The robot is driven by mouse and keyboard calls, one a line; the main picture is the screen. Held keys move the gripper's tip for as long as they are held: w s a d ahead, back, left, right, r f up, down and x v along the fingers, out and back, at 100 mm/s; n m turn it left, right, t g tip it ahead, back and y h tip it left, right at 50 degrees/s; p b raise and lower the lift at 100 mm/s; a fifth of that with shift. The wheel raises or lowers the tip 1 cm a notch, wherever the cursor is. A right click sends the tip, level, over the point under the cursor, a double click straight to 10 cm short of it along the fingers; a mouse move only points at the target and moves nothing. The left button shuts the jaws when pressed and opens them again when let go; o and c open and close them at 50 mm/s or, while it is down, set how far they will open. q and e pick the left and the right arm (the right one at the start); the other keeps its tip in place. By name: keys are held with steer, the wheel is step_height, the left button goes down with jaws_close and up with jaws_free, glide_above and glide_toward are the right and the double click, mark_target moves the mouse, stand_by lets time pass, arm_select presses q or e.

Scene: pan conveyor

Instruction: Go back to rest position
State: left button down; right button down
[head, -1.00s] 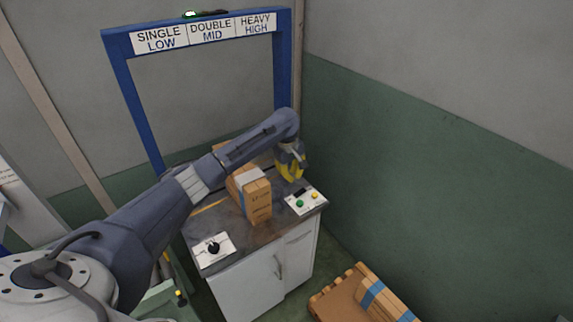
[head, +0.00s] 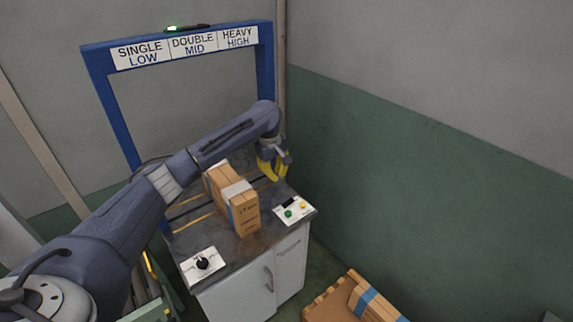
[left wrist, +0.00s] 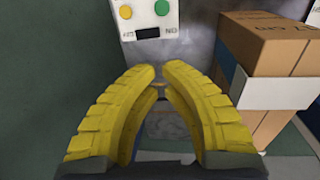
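My left gripper (head: 275,170), with yellow curved fingers, hangs above the back right of the dark-topped cabinet (head: 222,252). It is above and behind the white button panel (head: 294,210) and clear of it. In the left wrist view the fingertips (left wrist: 159,70) nearly meet with nothing held between them. The button panel (left wrist: 150,14), with a green and a yellow button, shows beyond the tips there. A tall cardboard box (head: 243,215) stands on the cabinet left of the gripper, apart from it; it also shows in the left wrist view (left wrist: 265,45). My right gripper is not in view.
A white plate with a black knob (head: 203,264) is on the cabinet's front left. A blue frame (head: 265,80) with SINGLE LOW, DOUBLE MID and HEAVY HIGH signs stands behind. A pallet with a box (head: 372,302) lies at lower right. A green-grey wall (head: 430,170) bounds the right.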

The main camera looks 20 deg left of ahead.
arm_select(q)
steer(key=s+d+f+m+t, duration=0.4)
steer(key=s+d+f+m, duration=1)
steer(key=s+f, duration=0.4)
steer(key=s+a+r+m+t+y, duration=0.1)
steer(key=s+a+m+y, duration=0.1)
steer(key=s+a, duration=0.35)
steer(key=s+a+r+m+y, duration=0.1)
steer(key=s+a+m, duration=0.1)
steer(key=s, duration=0.7)
steer(key=s+a+r+m+t+y, duration=0.15)
steer(key=s+a, duration=0.25)
steer(key=s, duration=0.4)
steer(key=s+d+f+g+h, duration=0.1)
steer(key=s+d+f+g, duration=0.15)
steer(key=f, duration=1.35)
steer(key=s+d+f+g+h, duration=0.1)
steer(key=d+f, duration=0.3)
steer(key=f, duration=1.2)
steer(key=s+f+n+g+h, duration=0.2)
steer(key=s+f+n, duration=0.1)
steer(key=s+f, duration=1.6)
steer(key=shift+s+f+g, duration=0.4)
steer(key=shift+s, duration=0.5)
